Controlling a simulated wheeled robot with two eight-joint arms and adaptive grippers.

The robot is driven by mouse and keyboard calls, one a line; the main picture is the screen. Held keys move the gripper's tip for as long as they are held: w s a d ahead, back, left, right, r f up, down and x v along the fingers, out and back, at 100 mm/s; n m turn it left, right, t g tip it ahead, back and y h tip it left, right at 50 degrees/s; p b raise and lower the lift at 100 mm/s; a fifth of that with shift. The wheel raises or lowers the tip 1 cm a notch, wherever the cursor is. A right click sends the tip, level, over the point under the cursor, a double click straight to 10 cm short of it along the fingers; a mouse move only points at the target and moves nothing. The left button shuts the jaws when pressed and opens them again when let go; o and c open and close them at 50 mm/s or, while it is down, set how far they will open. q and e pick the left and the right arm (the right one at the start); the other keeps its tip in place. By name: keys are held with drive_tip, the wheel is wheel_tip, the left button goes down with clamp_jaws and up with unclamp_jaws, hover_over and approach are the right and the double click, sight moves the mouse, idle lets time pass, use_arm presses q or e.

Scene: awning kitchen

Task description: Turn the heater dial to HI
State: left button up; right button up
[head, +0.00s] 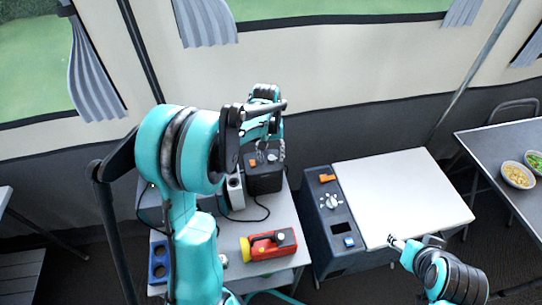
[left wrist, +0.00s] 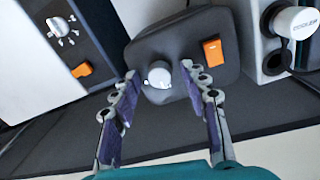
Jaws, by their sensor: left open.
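A small dark box (head: 265,180), apparently the heater, stands at the back of the left table. In the left wrist view the box (left wrist: 190,40) has a round pale dial (left wrist: 158,77) on its face and an orange switch (left wrist: 211,52) to the right. No HI marking is legible. My left gripper (head: 270,149) is over the box. In the left wrist view my left gripper (left wrist: 159,72) is open, with one finger on each side of the dial; contact cannot be told. My right gripper (head: 405,243) is by the white-topped unit; its jaw state is unclear.
A white-topped unit (head: 400,195) at right has a control panel with another dial (head: 331,201) and orange switch (head: 327,178). A red and yellow torch-like object (head: 268,246) lies on the table. A white cylinder (head: 235,192) stands beside the box. Bowls (head: 518,175) sit far right.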

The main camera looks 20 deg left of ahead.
use_arm(q)
clamp_jaws()
drive_tip(key=shift+m, duration=0.5)
drive_tip(key=m+p, duration=0.1)
drive_tip(key=m, duration=0.4)
drive_tip(key=shift+m, duration=0.3)
drive_tip(key=m, duration=0.3)
drive_tip(key=shift+m+p, duration=0.3)
drive_tip(key=shift+m+g, duration=0.3)
drive_tip(key=shift+m, duration=1.5)
